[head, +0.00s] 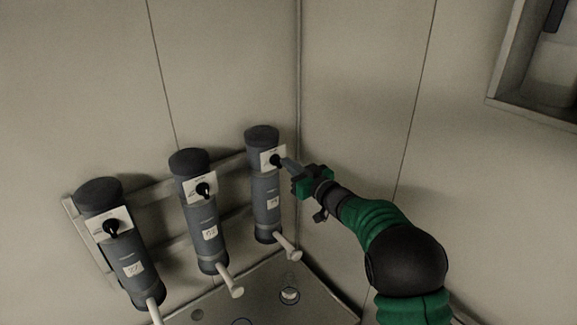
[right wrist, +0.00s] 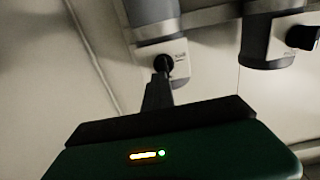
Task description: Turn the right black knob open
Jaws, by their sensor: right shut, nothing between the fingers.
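The right black knob (head: 275,160) sits on a white label plate on the rightmost grey cylinder (head: 266,200). My right gripper (head: 284,163) comes in from the right with its fingers shut, their tips at or very close to the knob. In the right wrist view the knob (right wrist: 163,64) is just beyond the tips of the shut fingers (right wrist: 158,92). Whether they touch cannot be told. Nothing is seen between the fingers. My left gripper is not in view.
Two more grey cylinders with black knobs, the middle one (head: 205,225) and the left one (head: 130,262), stand on the same wall rack. Pale spouts (head: 287,248) stick out below. A tray-like surface (head: 262,285) lies underneath. A framed recess (head: 540,75) is at upper right.

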